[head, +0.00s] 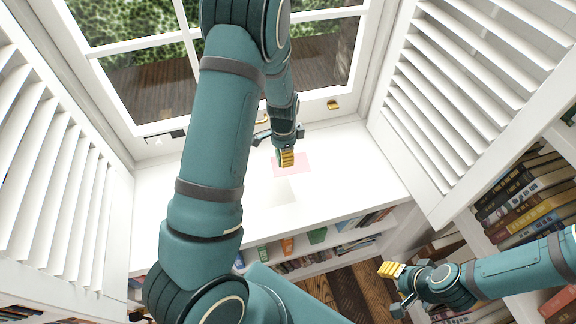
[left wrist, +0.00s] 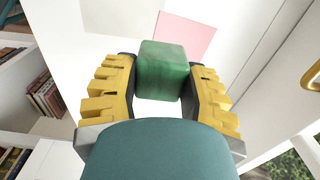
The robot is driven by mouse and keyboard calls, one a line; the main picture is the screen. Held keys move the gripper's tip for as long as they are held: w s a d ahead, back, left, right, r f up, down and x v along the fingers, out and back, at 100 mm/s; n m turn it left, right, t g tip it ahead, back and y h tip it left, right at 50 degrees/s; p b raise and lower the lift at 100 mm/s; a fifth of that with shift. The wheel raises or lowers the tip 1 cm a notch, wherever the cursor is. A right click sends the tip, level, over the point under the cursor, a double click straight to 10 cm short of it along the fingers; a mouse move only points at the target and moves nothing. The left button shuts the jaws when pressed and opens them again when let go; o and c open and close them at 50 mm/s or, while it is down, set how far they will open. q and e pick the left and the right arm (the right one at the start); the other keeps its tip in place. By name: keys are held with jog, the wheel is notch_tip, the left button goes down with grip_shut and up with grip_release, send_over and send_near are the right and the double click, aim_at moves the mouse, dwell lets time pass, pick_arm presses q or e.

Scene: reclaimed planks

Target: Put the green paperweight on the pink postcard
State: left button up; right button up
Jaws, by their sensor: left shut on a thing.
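The green paperweight (left wrist: 162,72) is a block held between the yellow fingers of my left gripper (left wrist: 160,95) in the left wrist view. In the head view my left gripper (head: 286,158) is over the white sill, and its fingers overlap the pink postcard (head: 304,166); the paperweight is hidden there. The pink postcard also shows in the left wrist view (left wrist: 188,34), flat and partly behind the block. I cannot tell the height of the block above it. My right gripper (head: 391,286) is low at the right, away from the sill; its opening is unclear.
The white sill (head: 355,185) has free room to the right of the postcard. Louvred shutters (head: 478,75) stand at both sides, and the window is behind. Shelves of books (head: 525,195) are at the right and below the sill. A small yellow-brown object (head: 333,105) is near the window.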

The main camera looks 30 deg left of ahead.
aim_at(284, 173)
pick_arm(q)
notch_tip(284, 173, down, 6)
jog(key=shift+f+b, duration=0.1)
jog(key=shift+b, duration=0.55)
jog(key=shift+r, duration=0.2)
jog(key=shift+f, duration=0.1)
jog(key=shift+f, duration=0.15)
jog(key=o, duration=1.2)
jog(key=shift+o, duration=0.2)
